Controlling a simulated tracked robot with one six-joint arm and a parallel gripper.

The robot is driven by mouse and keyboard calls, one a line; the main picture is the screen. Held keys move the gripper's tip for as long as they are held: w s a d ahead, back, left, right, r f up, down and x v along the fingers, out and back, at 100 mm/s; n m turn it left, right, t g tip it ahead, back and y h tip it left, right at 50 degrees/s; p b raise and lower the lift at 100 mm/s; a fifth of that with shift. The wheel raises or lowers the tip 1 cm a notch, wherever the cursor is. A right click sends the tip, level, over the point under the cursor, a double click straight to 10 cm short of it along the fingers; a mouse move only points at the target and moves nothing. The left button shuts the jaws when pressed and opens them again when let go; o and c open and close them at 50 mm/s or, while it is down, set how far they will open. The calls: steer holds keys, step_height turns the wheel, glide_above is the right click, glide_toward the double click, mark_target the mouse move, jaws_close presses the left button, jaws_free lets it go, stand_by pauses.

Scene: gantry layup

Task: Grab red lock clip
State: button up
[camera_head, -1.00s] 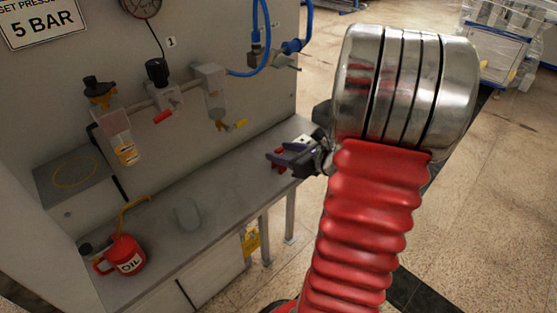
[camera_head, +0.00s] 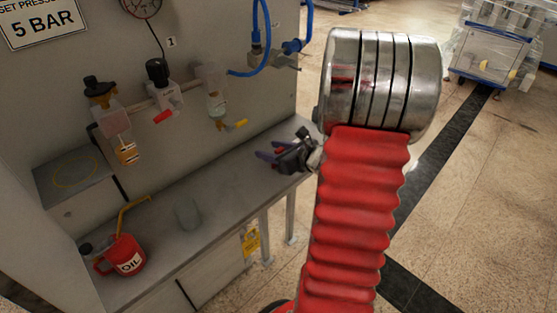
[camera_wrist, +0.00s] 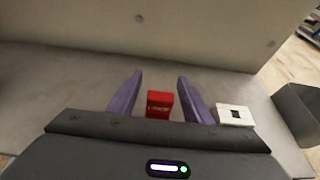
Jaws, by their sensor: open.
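The red lock clip (camera_wrist: 159,105) is a small red block with a faint pale marking. In the wrist view it sits on the grey bench top between the two purple fingers of my gripper (camera_wrist: 152,95). There is a gap on each side of it, and the fingers do not appear to touch it. My gripper is open. In the head view my gripper (camera_head: 268,156) is low over the right part of the bench, and the clip shows only as a bit of red beside the fingers, mostly hidden.
A white square piece with a dark centre (camera_wrist: 235,115) lies just right of my right finger. The bench (camera_head: 225,190) also holds a red oil can (camera_head: 122,257) at its left end. A panel with valves, blue hoses (camera_head: 262,55) and a filter bowl (camera_head: 122,150) stands behind.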

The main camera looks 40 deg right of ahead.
steer(key=shift+c, duration=0.6)
steer(key=c, duration=1)
steer(key=shift+r, duration=0.15)
step_height(320, 180, up, 10)
steer(key=shift+f, duration=0.1)
